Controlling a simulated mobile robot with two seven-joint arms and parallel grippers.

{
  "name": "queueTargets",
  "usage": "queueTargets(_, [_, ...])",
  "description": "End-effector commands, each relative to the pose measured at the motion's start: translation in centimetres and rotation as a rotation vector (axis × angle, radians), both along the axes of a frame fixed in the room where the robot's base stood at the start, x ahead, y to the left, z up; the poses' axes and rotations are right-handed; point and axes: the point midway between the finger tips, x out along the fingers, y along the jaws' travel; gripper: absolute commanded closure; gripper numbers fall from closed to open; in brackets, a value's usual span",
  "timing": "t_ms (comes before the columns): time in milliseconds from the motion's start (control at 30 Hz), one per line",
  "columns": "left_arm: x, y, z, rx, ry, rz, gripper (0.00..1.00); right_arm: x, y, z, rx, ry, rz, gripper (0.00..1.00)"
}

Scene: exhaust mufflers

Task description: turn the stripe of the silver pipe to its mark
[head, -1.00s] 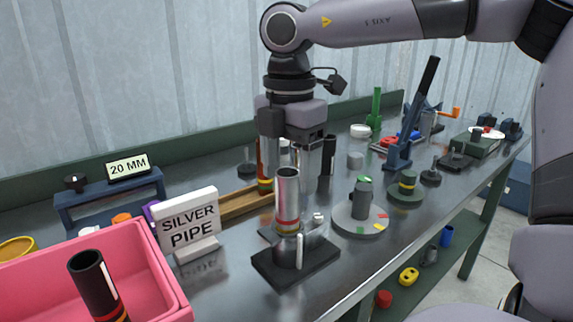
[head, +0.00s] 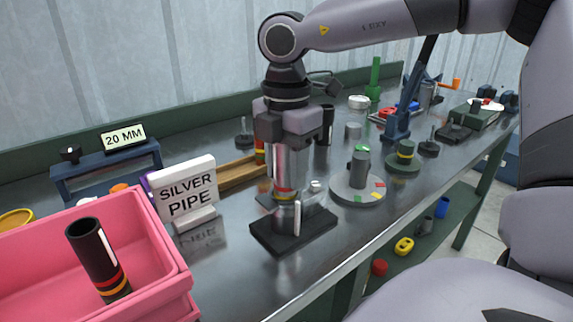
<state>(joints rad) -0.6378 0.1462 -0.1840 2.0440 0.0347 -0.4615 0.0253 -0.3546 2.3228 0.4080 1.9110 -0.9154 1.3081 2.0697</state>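The silver pipe (head: 284,188) stands upright in a holder on a black base plate (head: 268,237) at the middle of the bench, with red and yellow bands around it. A white upright mark (head: 297,218) stands at the front of the holder. I see no stripe on the visible side of the pipe. My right gripper (head: 289,172) points straight down over the pipe, with its fingers at the pipe's upper part, hiding its top. I cannot tell whether the fingers press on it. My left gripper is out of view.
A "SILVER PIPE" sign (head: 186,190) stands left of the holder. A pink bin (head: 150,240) holds a black pipe (head: 98,260) with a white stripe. A round grey plate (head: 345,190) with coloured marks sits close on the right. Other fixtures line the bench behind.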

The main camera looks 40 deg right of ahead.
Motion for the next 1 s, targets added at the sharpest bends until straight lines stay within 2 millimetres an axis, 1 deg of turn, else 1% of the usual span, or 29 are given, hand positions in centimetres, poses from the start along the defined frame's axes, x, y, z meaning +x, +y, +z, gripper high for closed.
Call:
queueTargets(267, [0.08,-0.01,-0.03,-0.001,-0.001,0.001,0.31,0.04,-0.06,0.03,-0.002,-0.002,0.020,0.98])
queueTargets(500, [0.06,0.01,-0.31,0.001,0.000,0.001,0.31,0.12,-0.06,0.04,-0.003,-0.002,0.231,0.98])
queueTargets(733, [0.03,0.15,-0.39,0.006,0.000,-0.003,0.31,0.16,-0.07,0.08,-0.003,-0.003,0.335,0.98])
queueTargets(1000, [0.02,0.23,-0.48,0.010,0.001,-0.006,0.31,0.24,-0.06,0.11,-0.004,-0.003,0.568,0.98])
